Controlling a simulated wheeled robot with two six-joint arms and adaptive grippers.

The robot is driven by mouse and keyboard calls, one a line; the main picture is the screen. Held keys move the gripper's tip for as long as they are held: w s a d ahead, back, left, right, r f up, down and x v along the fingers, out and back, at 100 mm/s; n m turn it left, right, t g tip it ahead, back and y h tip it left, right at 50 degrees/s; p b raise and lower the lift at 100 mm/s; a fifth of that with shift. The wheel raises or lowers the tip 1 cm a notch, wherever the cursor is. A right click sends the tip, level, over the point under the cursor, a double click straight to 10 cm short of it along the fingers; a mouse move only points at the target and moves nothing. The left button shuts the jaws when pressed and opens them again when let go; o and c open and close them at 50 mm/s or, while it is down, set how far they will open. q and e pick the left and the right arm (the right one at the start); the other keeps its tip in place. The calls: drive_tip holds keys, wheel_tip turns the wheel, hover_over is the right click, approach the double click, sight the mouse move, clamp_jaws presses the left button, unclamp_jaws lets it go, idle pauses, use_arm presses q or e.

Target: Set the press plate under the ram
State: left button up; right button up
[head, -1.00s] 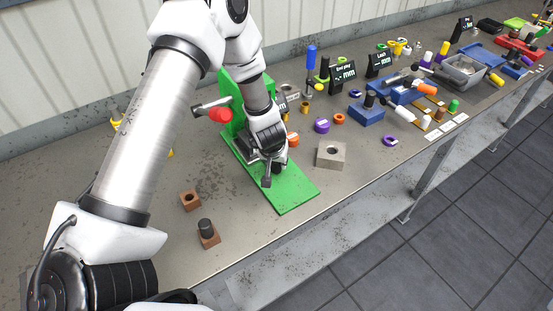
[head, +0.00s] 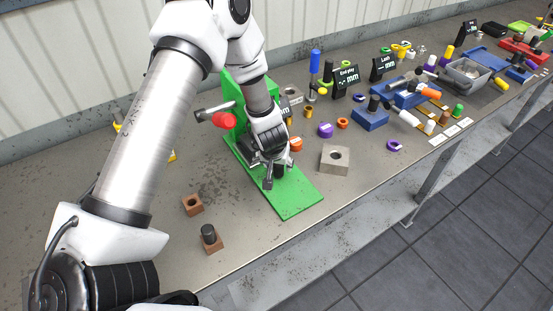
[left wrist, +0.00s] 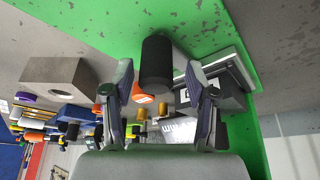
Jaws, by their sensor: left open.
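The green press (head: 295,195) stands on the bench, its long base towards the front edge and a red-tipped lever (head: 222,118) on its side. My left gripper (head: 276,176) is low over this base, fingers pointing down. In the left wrist view, my left gripper (left wrist: 160,98) is open, with a black cylinder (left wrist: 156,62) standing between its fingers; contact cannot be told. A dark grey, pale-edged block (left wrist: 238,72) is on the green base beside the fingers. A grey block with a hole (head: 333,160) lies right of the press. My arm hides the ram. The right gripper is not in view.
Orange and purple rings (head: 325,130), a blue block (head: 370,120) and sign stands (head: 345,80) fill the bench to the right.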

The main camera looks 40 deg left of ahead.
use_arm(q)
drive_tip(key=v, duration=1.1)
drive_tip(key=shift+r, duration=0.2)
drive_tip(key=shift+a, duration=0.15)
drive_tip(key=shift+s, duration=0.1)
